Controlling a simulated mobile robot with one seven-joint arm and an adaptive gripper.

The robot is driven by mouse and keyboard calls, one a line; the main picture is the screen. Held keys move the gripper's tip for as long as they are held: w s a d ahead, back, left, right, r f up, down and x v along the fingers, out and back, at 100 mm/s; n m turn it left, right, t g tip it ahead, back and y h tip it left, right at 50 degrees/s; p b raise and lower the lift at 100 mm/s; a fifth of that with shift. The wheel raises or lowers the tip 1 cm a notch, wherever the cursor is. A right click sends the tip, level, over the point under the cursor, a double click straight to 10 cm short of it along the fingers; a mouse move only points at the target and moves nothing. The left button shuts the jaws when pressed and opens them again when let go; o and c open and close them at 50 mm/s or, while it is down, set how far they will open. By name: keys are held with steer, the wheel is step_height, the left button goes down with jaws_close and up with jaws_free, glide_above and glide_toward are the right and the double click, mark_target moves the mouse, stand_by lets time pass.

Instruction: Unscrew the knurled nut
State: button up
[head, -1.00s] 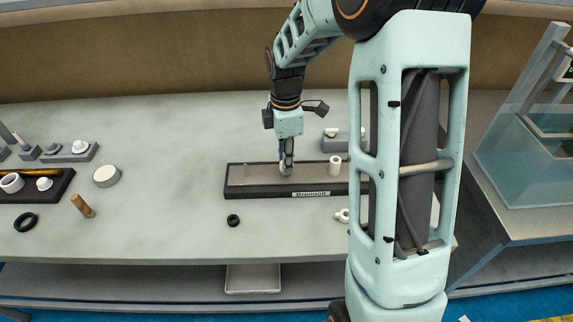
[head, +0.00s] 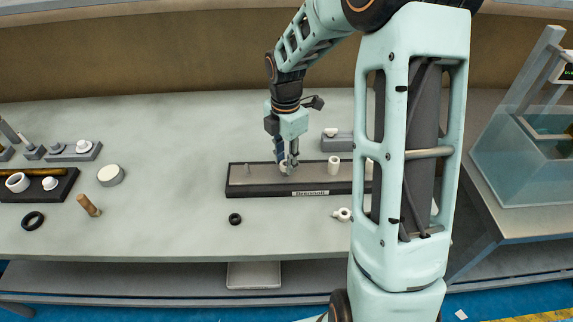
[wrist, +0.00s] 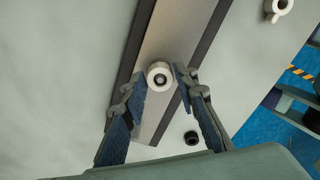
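A whitish round nut (wrist: 160,75) with a dark centre sits on the metal strip of the black-edged board (wrist: 172,32) in the wrist view. Its knurling is too small to make out. My gripper (wrist: 160,71) is open, with one blue-grey finger on each side of the nut and visible gaps between. In the head view my gripper (head: 287,160) points down at the "Brennan" board (head: 240,189), and the nut (head: 284,167) shows partly behind the fingers. Whether the fingertips are level with the nut is hard to tell.
A white cylinder (head: 334,163) stands on the board to the right, and a thin pin (head: 247,170) on the left. A small black ring (head: 235,219) and a white fitting (head: 342,214) lie in front. A wooden peg (head: 88,205) and white disc (head: 111,175) are at left.

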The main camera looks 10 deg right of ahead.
step_height(320, 180, up, 3)
steer(key=p, duration=0.3)
stand_by(0.4)
steer(key=shift+o, duration=0.5)
steer(key=o, duration=0.4)
steer(key=c, duration=0.4)
